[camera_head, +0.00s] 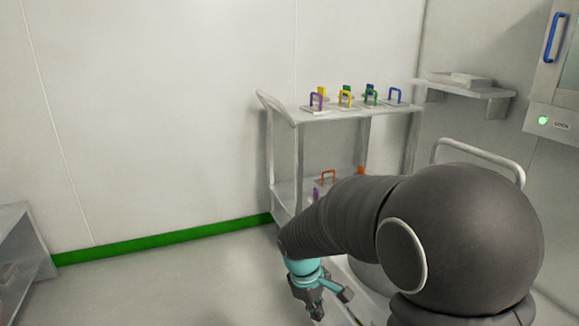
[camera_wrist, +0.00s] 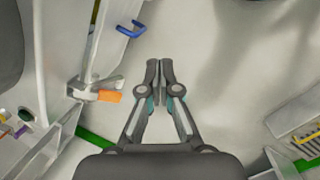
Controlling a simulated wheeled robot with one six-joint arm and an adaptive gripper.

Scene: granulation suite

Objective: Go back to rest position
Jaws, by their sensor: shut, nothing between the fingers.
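My gripper (camera_wrist: 159,75) is shut and empty in the wrist view, its two dark fingertips together over bare pale floor. In the head view my gripper (camera_head: 318,308) hangs low at the bottom centre, pointing down, at the end of my dark arm. A white trolley (camera_head: 345,113) stands behind and above it in the picture. The gripper appears apart from the trolley and touches nothing that I can see. My arm hides part of the trolley's lower right side.
An orange handle (camera_head: 328,176) is on the lower shelf. A wall shelf (camera_head: 465,90) and a door with a blue handle (camera_head: 551,38) stand right. Floor (camera_head: 170,285) at left is clear.

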